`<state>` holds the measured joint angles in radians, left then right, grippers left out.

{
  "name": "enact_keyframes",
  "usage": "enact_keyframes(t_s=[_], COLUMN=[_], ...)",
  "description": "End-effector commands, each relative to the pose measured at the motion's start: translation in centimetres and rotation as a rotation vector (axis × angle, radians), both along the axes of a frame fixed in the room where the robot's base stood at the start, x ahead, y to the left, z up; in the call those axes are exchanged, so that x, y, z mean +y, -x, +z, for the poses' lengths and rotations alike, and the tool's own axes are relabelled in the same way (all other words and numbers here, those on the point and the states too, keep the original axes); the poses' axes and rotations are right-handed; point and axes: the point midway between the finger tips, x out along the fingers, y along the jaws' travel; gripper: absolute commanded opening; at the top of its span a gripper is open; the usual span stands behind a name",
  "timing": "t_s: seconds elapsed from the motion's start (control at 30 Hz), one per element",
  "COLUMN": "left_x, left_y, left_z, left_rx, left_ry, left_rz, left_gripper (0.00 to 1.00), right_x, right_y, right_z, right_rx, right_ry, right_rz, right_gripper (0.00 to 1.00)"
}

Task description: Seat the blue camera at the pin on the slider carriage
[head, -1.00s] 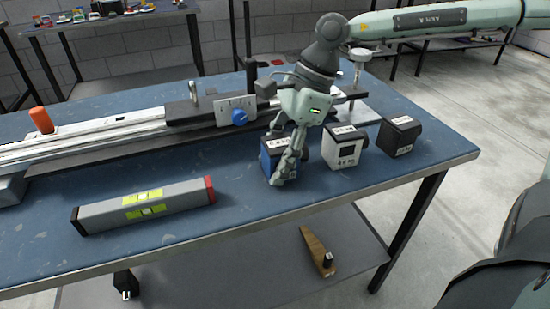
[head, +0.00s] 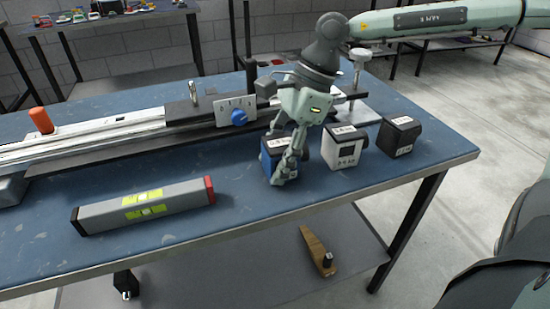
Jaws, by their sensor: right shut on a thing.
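The blue camera (head: 267,163) stands on the blue table top, at the left of a row of three box-shaped cameras. My right gripper (head: 287,165) reaches down over it and is shut on it, hiding part of its top and right side. The dark slider carriage (head: 183,112) sits on the silver rail (head: 100,134) behind and to the left. A metal pin (head: 193,91) stands upright on the carriage, with nothing on it. My left gripper is not in view.
A white camera (head: 343,147) and a black camera (head: 399,136) stand close to the right of my right gripper. A grey spirit level (head: 144,206) lies at the front left. A plate with a blue knob (head: 239,117) rises beside the carriage.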

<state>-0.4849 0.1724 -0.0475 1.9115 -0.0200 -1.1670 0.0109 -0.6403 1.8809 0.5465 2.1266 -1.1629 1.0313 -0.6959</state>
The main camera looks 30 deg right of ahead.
Motion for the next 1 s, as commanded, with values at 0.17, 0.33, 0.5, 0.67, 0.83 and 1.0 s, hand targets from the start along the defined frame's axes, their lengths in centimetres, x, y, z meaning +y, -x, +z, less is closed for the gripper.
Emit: enact_keyframes(t_s=[0.17,0.33,0.5,0.67,0.83,1.0], left_x=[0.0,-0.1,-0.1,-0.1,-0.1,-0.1], left_y=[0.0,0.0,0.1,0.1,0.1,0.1], left_z=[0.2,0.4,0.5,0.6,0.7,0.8], left_rx=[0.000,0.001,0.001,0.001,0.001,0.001], left_ry=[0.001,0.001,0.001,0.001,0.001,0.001], left_rz=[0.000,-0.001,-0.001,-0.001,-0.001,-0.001], left_gripper=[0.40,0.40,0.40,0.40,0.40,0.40], right_x=[0.1,0.1,0.1,0.1,0.1,0.1], right_y=[-0.2,-0.2,-0.2,-0.2,-0.2,-0.2], right_z=[0.7,1.1,1.4,1.7,2.1,2.3], right_rx=[-0.006,-0.007,-0.007,-0.007,-0.007,-0.008], right_ry=[-0.002,-0.002,-0.002,-0.001,-0.002,-0.002], right_rz=[0.000,0.000,0.001,0.000,0.000,0.000], right_gripper=[0.27,0.27,0.27,0.27,0.27,0.27])
